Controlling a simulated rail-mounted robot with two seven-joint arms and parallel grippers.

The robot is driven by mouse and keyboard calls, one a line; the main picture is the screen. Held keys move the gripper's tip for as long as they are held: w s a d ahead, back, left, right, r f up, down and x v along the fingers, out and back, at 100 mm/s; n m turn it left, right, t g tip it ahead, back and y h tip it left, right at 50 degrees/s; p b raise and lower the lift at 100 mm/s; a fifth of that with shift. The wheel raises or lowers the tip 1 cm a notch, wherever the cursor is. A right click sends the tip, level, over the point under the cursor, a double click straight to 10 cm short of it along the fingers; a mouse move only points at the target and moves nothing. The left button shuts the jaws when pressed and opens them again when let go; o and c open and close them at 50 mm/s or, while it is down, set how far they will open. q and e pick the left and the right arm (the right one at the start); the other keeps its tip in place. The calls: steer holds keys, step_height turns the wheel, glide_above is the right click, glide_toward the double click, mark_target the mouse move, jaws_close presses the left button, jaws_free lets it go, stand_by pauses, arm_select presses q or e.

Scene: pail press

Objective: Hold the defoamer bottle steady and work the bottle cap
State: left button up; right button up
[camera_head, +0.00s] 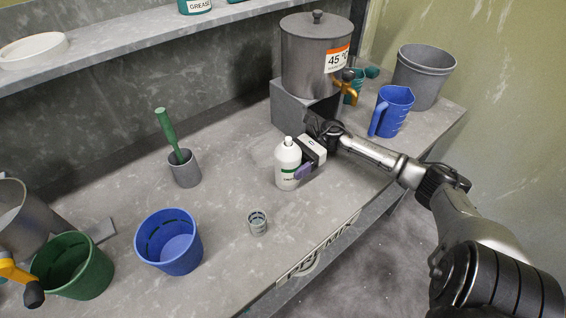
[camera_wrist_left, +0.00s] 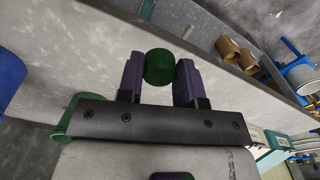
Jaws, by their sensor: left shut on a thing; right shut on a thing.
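The white defoamer bottle (camera_head: 287,171), with a green band on its label, stands upright on the bench in the head view. Its top shows white, with no green cap on it. My right gripper (camera_head: 301,172) is shut on the bottle from the right side, its purple fingers against the body. My left gripper (camera_wrist_left: 159,77) is out of the head view. In the left wrist view its purple fingers are shut on a dark green round thing that looks like the bottle cap (camera_wrist_left: 158,66).
A small grey cup (camera_head: 257,223), blue pail (camera_head: 185,257) and green pail (camera_head: 92,277) stand left of the bottle. A grey cup (camera_head: 185,173) holds a green-handled tool. Behind are a lidded tank (camera_head: 308,62) and blue jug (camera_head: 396,112).

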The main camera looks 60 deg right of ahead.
steer(key=c, duration=0.4)
steer(key=shift+f, duration=0.1)
stand_by(1.0)
steer(key=o, duration=1.3)
steer(key=c, duration=1.2)
